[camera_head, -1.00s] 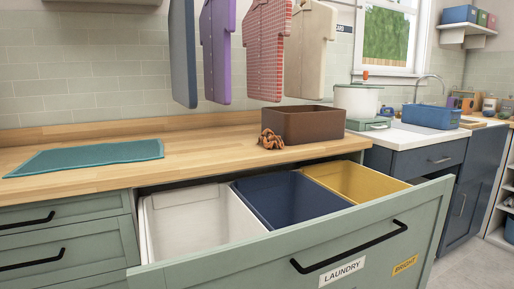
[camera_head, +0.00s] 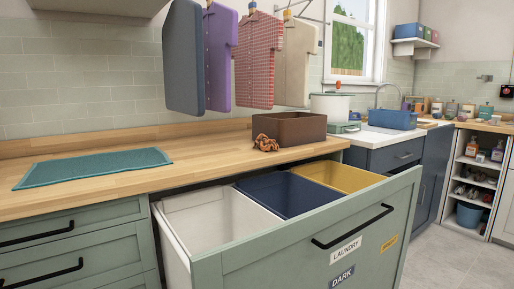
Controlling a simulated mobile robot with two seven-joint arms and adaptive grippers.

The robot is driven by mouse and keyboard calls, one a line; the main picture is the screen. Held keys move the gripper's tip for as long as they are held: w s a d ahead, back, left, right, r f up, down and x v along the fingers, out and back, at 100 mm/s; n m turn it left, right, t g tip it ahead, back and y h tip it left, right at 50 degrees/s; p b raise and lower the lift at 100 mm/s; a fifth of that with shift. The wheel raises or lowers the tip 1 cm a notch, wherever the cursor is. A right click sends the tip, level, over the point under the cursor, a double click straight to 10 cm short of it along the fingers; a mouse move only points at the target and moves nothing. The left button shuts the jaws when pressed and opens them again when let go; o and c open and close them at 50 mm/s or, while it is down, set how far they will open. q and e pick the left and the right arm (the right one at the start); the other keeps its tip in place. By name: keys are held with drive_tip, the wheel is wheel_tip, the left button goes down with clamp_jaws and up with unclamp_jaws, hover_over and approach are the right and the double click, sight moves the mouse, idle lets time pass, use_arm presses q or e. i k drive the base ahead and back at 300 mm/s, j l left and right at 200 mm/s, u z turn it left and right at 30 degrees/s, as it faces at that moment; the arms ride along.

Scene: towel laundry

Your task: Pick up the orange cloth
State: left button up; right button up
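The orange cloth (camera_head: 266,143) lies crumpled on the wooden countertop (camera_head: 215,143), just left of a brown box (camera_head: 297,129) and close to or touching its side. It is small and orange-brown. Neither of my grippers shows in the head view.
A wide drawer (camera_head: 290,245) stands pulled out below the counter, with white (camera_head: 222,222), navy (camera_head: 285,193) and yellow (camera_head: 340,177) bins in it. A teal mat (camera_head: 92,168) lies flat at the left. Shirts (camera_head: 259,58) hang above the counter.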

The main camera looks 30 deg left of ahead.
sight(262, 142)
drive_tip(key=i+j+u, duration=0.1)
drive_tip(key=u, duration=0.3)
drive_tip(key=i+l+u, duration=0.45)
drive_tip(key=l+u, duration=0.25)
drive_tip(key=i+l+u, duration=0.1)
drive_tip(key=l+u, duration=0.15)
drive_tip(key=u, duration=0.15)
drive_tip(key=i+l+u, duration=0.1)
drive_tip(key=l+u, duration=0.2)
drive_tip(key=u, duration=0.15)
drive_tip(key=l, duration=1.1)
